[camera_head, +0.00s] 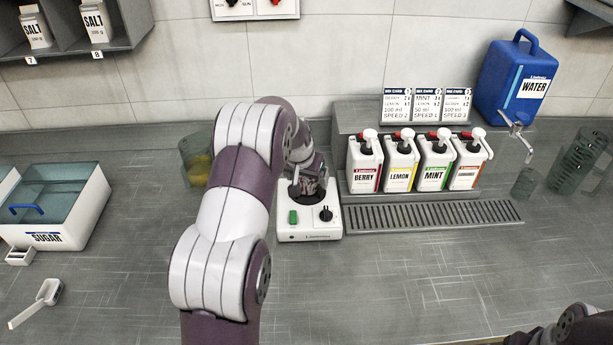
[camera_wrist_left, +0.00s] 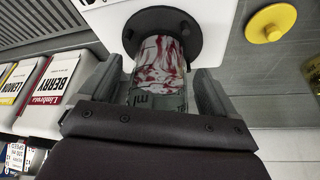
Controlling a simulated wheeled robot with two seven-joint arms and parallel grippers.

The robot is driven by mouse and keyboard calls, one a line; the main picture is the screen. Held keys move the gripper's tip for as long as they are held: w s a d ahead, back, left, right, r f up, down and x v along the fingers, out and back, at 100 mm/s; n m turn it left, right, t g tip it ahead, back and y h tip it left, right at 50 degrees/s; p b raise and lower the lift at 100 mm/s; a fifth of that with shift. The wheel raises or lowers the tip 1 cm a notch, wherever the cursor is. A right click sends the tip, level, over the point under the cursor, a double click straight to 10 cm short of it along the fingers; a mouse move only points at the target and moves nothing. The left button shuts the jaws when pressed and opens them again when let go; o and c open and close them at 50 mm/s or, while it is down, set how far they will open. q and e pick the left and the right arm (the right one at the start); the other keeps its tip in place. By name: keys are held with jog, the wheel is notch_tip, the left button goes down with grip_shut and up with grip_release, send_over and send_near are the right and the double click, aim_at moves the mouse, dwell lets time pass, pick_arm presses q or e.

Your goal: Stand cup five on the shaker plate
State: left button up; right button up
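The cup (camera_wrist_left: 158,68), clear with red streaks over white and an "ml" mark, stands at the black round shaker plate (camera_wrist_left: 197,38) in the left wrist view. Its number cannot be read. The white shaker (camera_head: 310,222) stands mid-counter in the head view, with a green switch and a black knob. My left gripper (camera_wrist_left: 158,85) has one finger on each side of the cup, with narrow gaps showing, so it looks open around it. In the head view the gripper (camera_head: 308,184) is over the plate and largely hides the cup. My right gripper's fingers are not seen.
Berry (camera_head: 364,163), lemon, mint and another bottle stand right of the shaker, behind a drain grate (camera_head: 430,214). A glass vessel (camera_head: 192,160) with something yellow stands left of my arm. A sugar box (camera_head: 60,220) is at far left.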

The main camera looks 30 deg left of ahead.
pick_arm(q)
jog(key=shift+r, duration=0.3)
jog(key=v, duration=1.2)
jog(key=s+d+f+m+g, duration=0.1)
jog(key=s+d+f, duration=0.3)
jog(key=s+d, duration=0.4)
jog(key=s+d+f+m+g, duration=0.1)
jog(key=s+d+f, duration=0.3)
jog(key=s, duration=1)
jog(key=d+g, duration=0.1)
jog(key=d, duration=0.2)
jog(key=shift+s+d+f+h, duration=0.15)
jog(key=shift+s+d+h, duration=0.05)
jog(key=shift+d+h, duration=0.2)
jog(key=shift+s, duration=0.1)
